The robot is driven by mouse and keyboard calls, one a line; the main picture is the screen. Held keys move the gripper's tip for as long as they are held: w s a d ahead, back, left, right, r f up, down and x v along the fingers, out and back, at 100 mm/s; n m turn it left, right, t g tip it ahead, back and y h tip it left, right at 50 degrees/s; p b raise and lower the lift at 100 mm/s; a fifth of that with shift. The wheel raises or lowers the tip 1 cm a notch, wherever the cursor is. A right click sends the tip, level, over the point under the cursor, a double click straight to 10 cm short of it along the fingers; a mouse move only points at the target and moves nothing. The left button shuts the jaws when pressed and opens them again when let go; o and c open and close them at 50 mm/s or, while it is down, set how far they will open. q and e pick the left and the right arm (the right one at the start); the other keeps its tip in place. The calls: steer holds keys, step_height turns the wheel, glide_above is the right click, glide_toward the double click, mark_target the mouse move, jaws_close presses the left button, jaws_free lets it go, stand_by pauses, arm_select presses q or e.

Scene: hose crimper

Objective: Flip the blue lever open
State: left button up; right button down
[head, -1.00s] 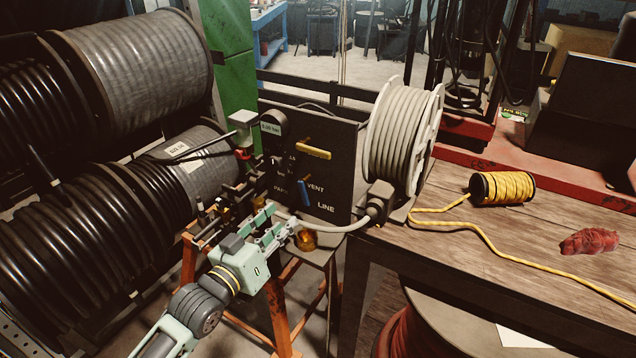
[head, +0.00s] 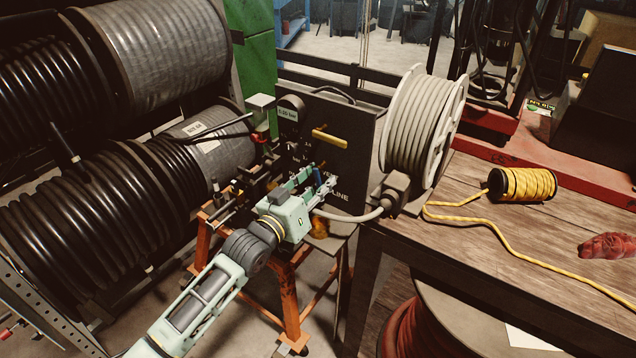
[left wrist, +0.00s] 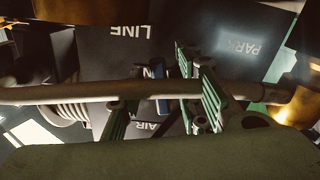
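The blue lever (head: 317,176) sits on the dark panel (head: 350,150) of the crimper, below the yellow lever (head: 330,138). My left gripper (head: 312,184) is at the panel with its green-padded fingers apart on either side of the blue lever. In the left wrist view the blue lever (left wrist: 161,104) shows between the two open fingers (left wrist: 162,98), with gaps beside it; contact cannot be made out. The fingers partly hide the lever and the panel lettering in the head view. My right gripper is not in view.
A grey hose (head: 355,215) runs close by the left gripper and crosses the left wrist view. A hose reel (head: 420,130) stands right of the panel. Large black hose rolls (head: 80,220) fill the left. The wooden table (head: 460,240) holds a yellow rope spool (head: 522,184).

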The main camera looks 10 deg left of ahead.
arm_select(q)
jaws_close()
steer(key=m, duration=0.3)
steer(key=shift+w+a+f, duration=0.1)
steer(key=shift+w+a, duration=0.05)
steer(key=shift+a, duration=0.25)
jaws_free()
